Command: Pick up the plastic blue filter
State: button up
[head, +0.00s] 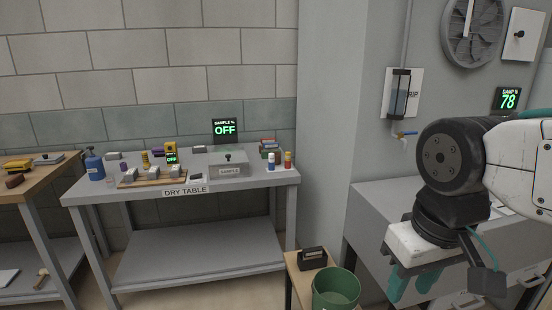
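A clear, bluish-grey cylinder with dark ends (399,97) is mounted on a white wall plate with partly hidden lettering, above a small tap with a blue handle. It may be the plastic blue filter, but I cannot tell for certain. A blue pump bottle (94,168) stands at the left end of the dry table. My gripper (412,290) hangs at the lower right, well below the wall cylinder, with its teal fingers pointing down. The fingers look apart, with nothing visible between them.
The grey dry table (262,182) holds blocks, small bottles and a sample box (230,170). A green bin (336,288) and a low wooden stand (296,277) are left of my gripper. A grey bench (372,193) runs along the right wall.

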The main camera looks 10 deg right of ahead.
aim_at(271, 146)
jog(key=u, duration=1.15)
jog(key=i, duration=2.6)
jog(key=z, duration=1.3)
jog(key=i, duration=0.85)
jog(key=z, duration=1)
